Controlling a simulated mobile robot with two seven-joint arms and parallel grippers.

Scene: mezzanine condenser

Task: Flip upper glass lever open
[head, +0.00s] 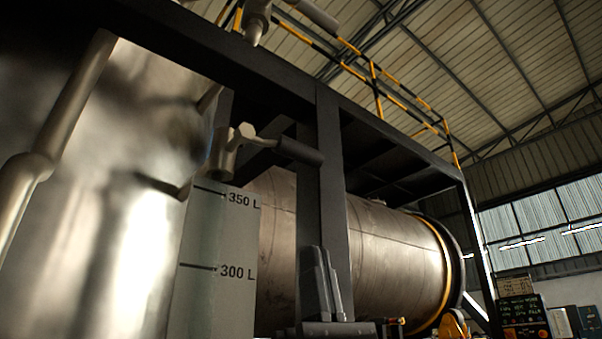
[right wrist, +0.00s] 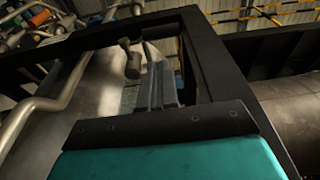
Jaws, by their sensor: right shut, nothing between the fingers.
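The upper glass lever (head: 300,152) has a dark cylindrical grip. It sticks out to the right from a metal valve (head: 232,146) at the top of the sight glass (head: 215,290), just above the 350 L mark. My right gripper (head: 318,255) is shut and empty, pointing up. In the head view it is below the lever, in front of a black post, apart from the lever. It also shows in the right wrist view (right wrist: 156,68). My left gripper is out of view.
A black post (head: 328,180) and beam (head: 245,65) frame the lever. A shiny tank (head: 110,200) with a bent pipe (head: 70,110) stands left. A second valve with a dark handle (head: 313,14) is above. A large horizontal drum (head: 395,265) lies behind.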

